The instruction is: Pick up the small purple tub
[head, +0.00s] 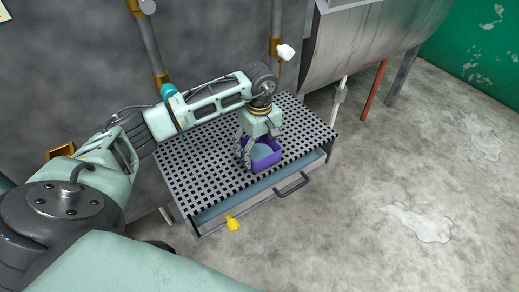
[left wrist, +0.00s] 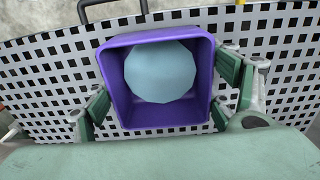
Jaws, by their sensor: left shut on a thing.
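The small purple tub (head: 267,161) is at the front part of a perforated metal surface, below my left gripper. In the left wrist view the purple tub (left wrist: 112,85) is seen from above, with a round pale-blue thing (left wrist: 160,72) inside it. My left gripper (head: 251,152) comes down from above and is shut on the tub. In the left wrist view its fingers (left wrist: 168,100) are at the tub's left and right sides. I cannot tell whether the tub's base touches the surface. My right gripper is in neither view.
The perforated top (head: 202,165) sits over a blue-lined tray with a dark front handle (head: 292,186) and a yellow valve (head: 232,222). A grey curved metal drum (head: 355,40) stands at the upper right.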

